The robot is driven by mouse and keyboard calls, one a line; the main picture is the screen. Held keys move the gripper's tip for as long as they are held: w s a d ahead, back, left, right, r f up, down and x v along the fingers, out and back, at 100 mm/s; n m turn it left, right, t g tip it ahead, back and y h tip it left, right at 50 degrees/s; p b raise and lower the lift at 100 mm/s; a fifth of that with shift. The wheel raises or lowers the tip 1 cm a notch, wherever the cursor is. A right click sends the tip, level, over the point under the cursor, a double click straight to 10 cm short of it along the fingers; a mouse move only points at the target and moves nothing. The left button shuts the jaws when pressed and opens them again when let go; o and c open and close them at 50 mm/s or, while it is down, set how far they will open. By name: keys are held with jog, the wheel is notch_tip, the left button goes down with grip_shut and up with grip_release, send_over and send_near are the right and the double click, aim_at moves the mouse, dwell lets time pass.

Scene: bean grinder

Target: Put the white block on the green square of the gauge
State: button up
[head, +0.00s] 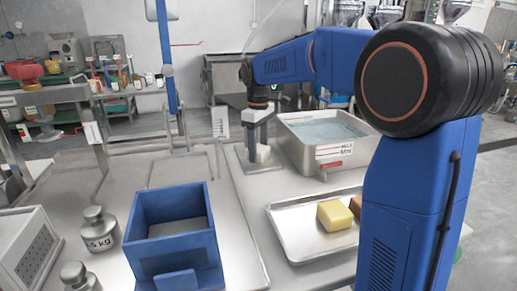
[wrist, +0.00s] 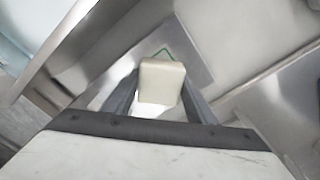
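The white block (wrist: 162,80) sits between the two fingers of my gripper (wrist: 160,92) in the wrist view, and the fingers close against its sides. In the head view the block (head: 263,154) shows at the tip of my gripper (head: 261,146), low over a flat grey plate (head: 241,161), apparently the gauge. In the wrist view a corner of a green outline (wrist: 164,49) shows on the plate just beyond the block. The block hides the rest of the outline. I cannot tell whether the block touches the plate.
A metal basin of water (head: 318,131) stands right of the plate. A tray (head: 287,224) with a yellow block (head: 335,216) lies nearer. A blue open box (head: 174,225) and steel weights (head: 100,230) stand at left. The bench between box and plate is clear.

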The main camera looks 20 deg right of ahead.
aim_at(259, 148)
jog(key=o, duration=0.4)
jog(key=shift+r, duration=0.1)
notch_tip(259, 148, up, 12)
dwell(0.5)
jog(key=shift+s, duration=0.1)
